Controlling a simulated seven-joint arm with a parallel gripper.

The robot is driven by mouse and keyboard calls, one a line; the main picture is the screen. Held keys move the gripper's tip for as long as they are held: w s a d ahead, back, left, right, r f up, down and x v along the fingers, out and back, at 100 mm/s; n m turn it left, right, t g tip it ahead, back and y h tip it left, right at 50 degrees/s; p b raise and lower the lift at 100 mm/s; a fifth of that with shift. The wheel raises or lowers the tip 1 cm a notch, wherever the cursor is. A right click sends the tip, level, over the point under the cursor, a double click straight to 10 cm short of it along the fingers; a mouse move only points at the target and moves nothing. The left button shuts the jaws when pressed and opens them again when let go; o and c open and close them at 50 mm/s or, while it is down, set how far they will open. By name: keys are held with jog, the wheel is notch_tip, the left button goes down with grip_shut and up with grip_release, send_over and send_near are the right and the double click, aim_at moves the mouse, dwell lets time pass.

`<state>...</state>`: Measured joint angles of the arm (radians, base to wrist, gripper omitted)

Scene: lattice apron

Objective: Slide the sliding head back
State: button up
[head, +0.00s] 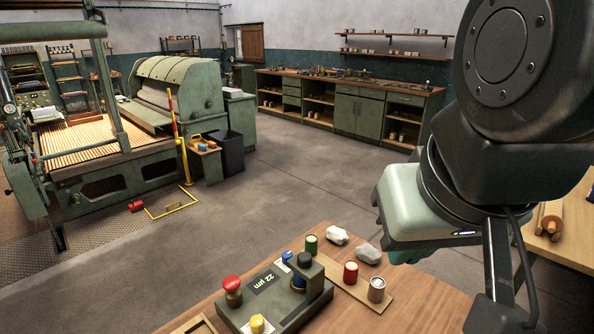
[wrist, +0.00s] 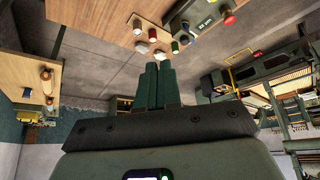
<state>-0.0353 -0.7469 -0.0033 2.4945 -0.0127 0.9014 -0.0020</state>
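A grey-green device (head: 262,302) marked "22 µm" sits on the wooden table. A dark upright block with an overhanging top (head: 306,268) stands at its right end and looks like the sliding head. A blue part shows beneath the overhang. The device also shows upside down in the wrist view (wrist: 202,16), partly cut off by the top edge.
A red button (head: 232,288) and yellow knob (head: 257,324) stand up from the device. The table's right part (head: 430,300) is bare. Another wooden table (head: 570,240) is at right.

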jog(key=shift+o, duration=1.1)
jog(key=shift+w+r, duration=0.1)
jog(key=shift+w, duration=0.1)
jog(key=o, duration=0.8)
jog(key=w+r, duration=0.1)
jog(key=w, duration=0.2)
jog(key=w+a+r+g, duration=0.1)
jog(key=w, duration=0.2)
jog(key=w+g, duration=0.1)
jog(key=w, duration=0.2)
jog(key=shift+w+a+r, duration=0.1)
jog(key=shift+a+r, duration=0.1)
jog(key=shift+r, duration=0.2)
jog(key=shift+o, duration=0.2)
jog(key=g, duration=0.6)
send_over(304, 256)
jog(key=d, duration=0.3)
jog(key=w+x, duration=0.2)
jog(key=x, duration=0.8)
jog(key=w+a+f+g, duration=0.1)
jog(key=w+f, duration=0.1)
jog(key=f, duration=0.5)
jog(key=w+a+f+g, duration=0.1)
jog(key=w+a+f, duration=0.1)
jog(key=f, duration=0.5)
jog(key=x, duration=0.9)
jog(key=shift+d+f, duration=0.1)
jog(key=shift+f, duration=0.25)
jog(key=shift+c, duration=0.4)
grip_shut()
